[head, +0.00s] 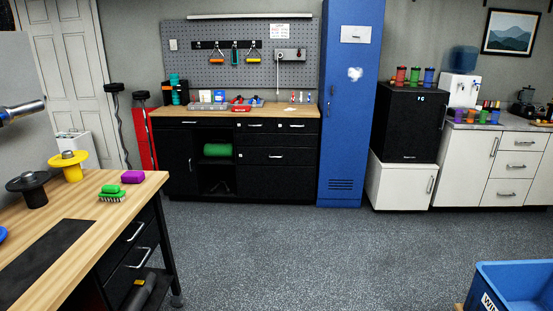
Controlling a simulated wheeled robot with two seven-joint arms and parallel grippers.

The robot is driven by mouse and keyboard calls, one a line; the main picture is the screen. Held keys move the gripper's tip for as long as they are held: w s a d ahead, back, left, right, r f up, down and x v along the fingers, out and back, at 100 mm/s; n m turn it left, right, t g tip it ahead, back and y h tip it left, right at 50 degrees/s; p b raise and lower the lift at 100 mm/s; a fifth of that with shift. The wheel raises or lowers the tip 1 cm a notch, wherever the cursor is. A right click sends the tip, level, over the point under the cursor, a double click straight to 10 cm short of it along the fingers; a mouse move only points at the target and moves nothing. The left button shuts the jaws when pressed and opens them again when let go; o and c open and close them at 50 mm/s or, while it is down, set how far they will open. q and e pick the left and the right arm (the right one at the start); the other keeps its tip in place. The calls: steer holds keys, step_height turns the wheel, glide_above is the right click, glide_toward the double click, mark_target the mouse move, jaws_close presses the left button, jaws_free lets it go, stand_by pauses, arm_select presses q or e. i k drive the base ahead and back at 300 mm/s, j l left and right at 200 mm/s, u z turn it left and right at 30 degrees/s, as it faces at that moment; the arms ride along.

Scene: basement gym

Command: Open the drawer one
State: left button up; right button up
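Several closed drawers are in the head view, and I cannot tell which is drawer one. The black workbench (180,165) at the back has closed drawers with silver handles, including a small upper drawer (250,126), another upper drawer (295,126) and a wider drawer (275,156) below. The near wooden table (90,220) at left has a closed black upper drawer (122,243) and lower drawer (128,270) facing right. The white cabinet at the far right also has closed drawers (520,162). Neither of my grippers is in view.
Grey speckled floor (280,245) is open in the middle. A blue bin (515,285) stands at bottom right. A blue locker (345,120) stands right of the workbench, beside a black fridge (408,120) on a white cabinet (400,185). A purple block (132,177) lies on the near table.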

mark_target(243, 124)
steer(key=i, duration=2.2)
steer(key=i+z, duration=0.1)
steer(key=i, duration=0.6)
steer(key=i+j, duration=0.1)
steer(key=i, duration=0.65)
steer(key=i+z, duration=0.15)
steer(key=i, duration=0.55)
